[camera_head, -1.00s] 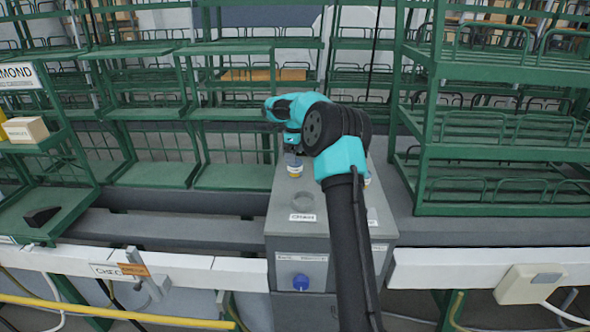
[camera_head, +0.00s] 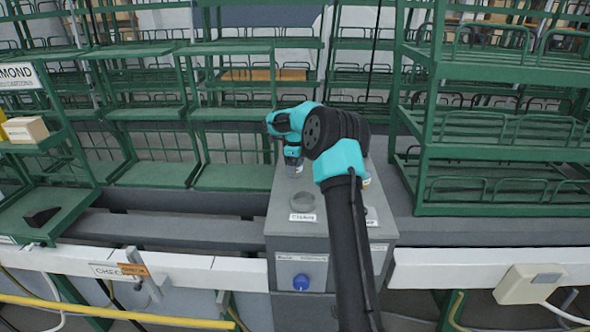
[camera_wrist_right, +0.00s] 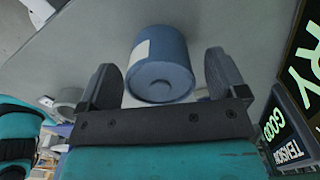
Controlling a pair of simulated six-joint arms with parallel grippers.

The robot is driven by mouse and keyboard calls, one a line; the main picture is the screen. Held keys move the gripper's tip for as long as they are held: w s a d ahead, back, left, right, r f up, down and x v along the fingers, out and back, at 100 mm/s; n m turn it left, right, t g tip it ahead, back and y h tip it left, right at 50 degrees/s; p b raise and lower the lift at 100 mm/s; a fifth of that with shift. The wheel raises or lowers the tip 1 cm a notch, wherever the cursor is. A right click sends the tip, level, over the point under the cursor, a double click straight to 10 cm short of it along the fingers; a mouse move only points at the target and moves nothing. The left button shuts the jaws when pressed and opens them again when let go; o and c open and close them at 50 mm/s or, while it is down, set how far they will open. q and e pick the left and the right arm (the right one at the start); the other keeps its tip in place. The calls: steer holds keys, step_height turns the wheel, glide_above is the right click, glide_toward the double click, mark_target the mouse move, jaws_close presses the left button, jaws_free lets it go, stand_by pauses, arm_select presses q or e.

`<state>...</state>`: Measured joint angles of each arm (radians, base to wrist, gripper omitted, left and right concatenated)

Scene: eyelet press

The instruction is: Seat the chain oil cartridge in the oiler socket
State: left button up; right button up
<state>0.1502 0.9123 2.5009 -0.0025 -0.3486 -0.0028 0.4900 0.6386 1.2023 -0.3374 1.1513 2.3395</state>
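The chain oil cartridge (camera_head: 294,171) stands on the grey oiler box, mostly covered by my right gripper (camera_head: 292,158) in the head view. In the right wrist view it is a blue cylinder (camera_wrist_right: 160,65) with a pale label, between the two dark fingers of my right gripper (camera_wrist_right: 162,75). The fingers are apart, with a visible gap on the right side of the cylinder. The oiler socket (camera_head: 304,199) is a grey ring nearer the front, behind a "CHAIN" label, and looks empty. My left gripper is not in view.
The grey box (camera_head: 283,222) has a blue knob (camera_head: 301,282) on its front. Another small cartridge (camera_head: 367,180) is partly hidden behind my right arm. Green racks (camera_head: 430,150) stand to the right and behind. Dark signs (camera_wrist_right: 290,130) are close on the wrist view's right.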

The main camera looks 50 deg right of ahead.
steer(key=c, duration=1)
steer(key=shift+r, duration=0.15)
steer(key=shift+r, duration=1.7)
steer(key=s+a, duration=0.3)
steer(key=a, duration=0.1)
steer(key=s+a+r, duration=0.1)
steer(key=s+a, duration=0.6)
steer(key=a, duration=0.1)
steer(key=shift+s+r, duration=0.15)
steer(key=shift+s, duration=0.15)
